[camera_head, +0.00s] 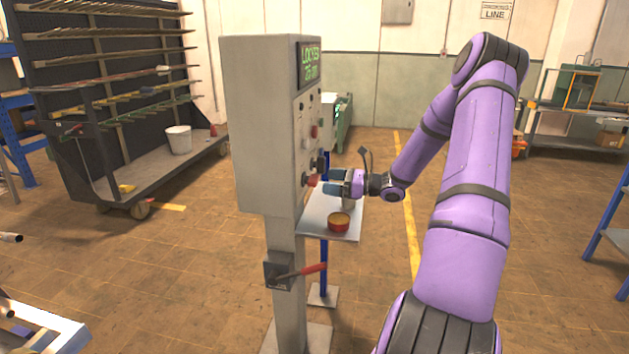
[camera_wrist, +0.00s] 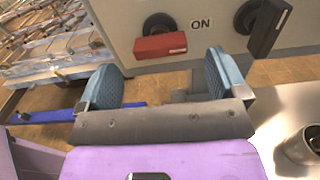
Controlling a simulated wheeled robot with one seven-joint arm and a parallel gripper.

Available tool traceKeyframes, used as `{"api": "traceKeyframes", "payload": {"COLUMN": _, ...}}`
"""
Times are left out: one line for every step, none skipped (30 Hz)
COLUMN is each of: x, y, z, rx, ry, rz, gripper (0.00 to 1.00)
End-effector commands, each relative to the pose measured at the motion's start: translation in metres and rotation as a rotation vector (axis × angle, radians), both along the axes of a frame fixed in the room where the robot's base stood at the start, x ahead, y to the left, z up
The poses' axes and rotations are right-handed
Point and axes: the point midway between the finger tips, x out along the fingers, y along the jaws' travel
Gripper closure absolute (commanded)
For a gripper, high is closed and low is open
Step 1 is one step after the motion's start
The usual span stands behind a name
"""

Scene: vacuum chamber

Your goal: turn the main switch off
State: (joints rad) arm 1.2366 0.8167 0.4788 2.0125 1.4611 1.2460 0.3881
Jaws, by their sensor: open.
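A grey control cabinet (camera_head: 262,125) on a post carries switches on its right-hand face. A rotary switch with a red handle (camera_wrist: 161,45) is low on that face; in the wrist view its handle lies nearly level, with the word ON to its right. It looks like the main switch, and it also shows small in the head view (camera_head: 312,180). My gripper (camera_wrist: 165,76) is open and empty, its two blue pads spread apart just short of the red handle, with no contact visible. In the head view my gripper (camera_head: 329,188) faces the cabinet's lower controls.
A black-handled switch (camera_wrist: 264,24) sits right of the red one. A red-handled lever (camera_head: 302,271) juts from the post. A wheeled rack (camera_head: 110,100) stands left; the floor between is clear.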

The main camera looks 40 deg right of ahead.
Motion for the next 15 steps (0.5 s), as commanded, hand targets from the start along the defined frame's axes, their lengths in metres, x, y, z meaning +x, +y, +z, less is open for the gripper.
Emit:
{"api": "traceKeyframes", "payload": {"x": 0.008, "y": 0.006, "z": 0.000, "rx": 0.001, "ry": -0.001, "rz": 0.003, "gripper": 0.08}}
{"api": "traceKeyframes", "payload": {"x": 0.012, "y": 0.010, "z": 0.000, "rx": 0.001, "ry": -0.001, "rz": 0.003, "gripper": 0.08}}
{"api": "traceKeyframes", "payload": {"x": 0.017, "y": 0.014, "z": 0.000, "rx": 0.000, "ry": 0.000, "rz": 0.003, "gripper": 0.08}}
{"api": "traceKeyframes", "payload": {"x": 0.021, "y": 0.017, "z": 0.000, "rx": 0.001, "ry": -0.001, "rz": 0.003, "gripper": 0.08}}
{"api": "traceKeyframes", "payload": {"x": 0.024, "y": 0.019, "z": 0.000, "rx": 0.001, "ry": -0.001, "rz": 0.002, "gripper": 0.08}}
{"api": "traceKeyframes", "payload": {"x": 0.028, "y": 0.022, "z": 0.000, "rx": -0.001, "ry": -0.001, "rz": 0.002, "gripper": 0.08}}
{"api": "traceKeyframes", "payload": {"x": 0.031, "y": 0.024, "z": 0.000, "rx": -0.001, "ry": -0.001, "rz": 0.002, "gripper": 0.08}}
{"api": "traceKeyframes", "payload": {"x": 0.033, "y": 0.026, "z": 0.000, "rx": -0.001, "ry": 0.000, "rz": 0.002, "gripper": 0.08}}
{"api": "traceKeyframes", "payload": {"x": 0.036, "y": 0.029, "z": 0.000, "rx": -0.001, "ry": -0.001, "rz": 0.002, "gripper": 0.08}}
{"api": "traceKeyframes", "payload": {"x": 0.038, "y": 0.030, "z": 0.000, "rx": -0.001, "ry": -0.001, "rz": 0.002, "gripper": 0.08}}
{"api": "traceKeyframes", "payload": {"x": 0.040, "y": 0.031, "z": 0.000, "rx": -0.001, "ry": -0.001, "rz": 0.002, "gripper": 0.08}}
{"api": "traceKeyframes", "payload": {"x": 0.042, "y": 0.033, "z": 0.000, "rx": -0.001, "ry": -0.001, "rz": 0.002, "gripper": 0.08}}
{"api": "traceKeyframes", "payload": {"x": 0.042, "y": 0.033, "z": 0.000, "rx": -0.001, "ry": -0.001, "rz": 0.001, "gripper": 0.08}}
{"api": "traceKeyframes", "payload": {"x": 0.043, "y": 0.034, "z": 0.000, "rx": -0.002, "ry": -0.001, "rz": 0.001, "gripper": 0.08}}
{"api": "traceKeyframes", "payload": {"x": 0.044, "y": 0.034, "z": 0.000, "rx": -0.002, "ry": 0.000, "rz": 0.001, "gripper": 0.08}}
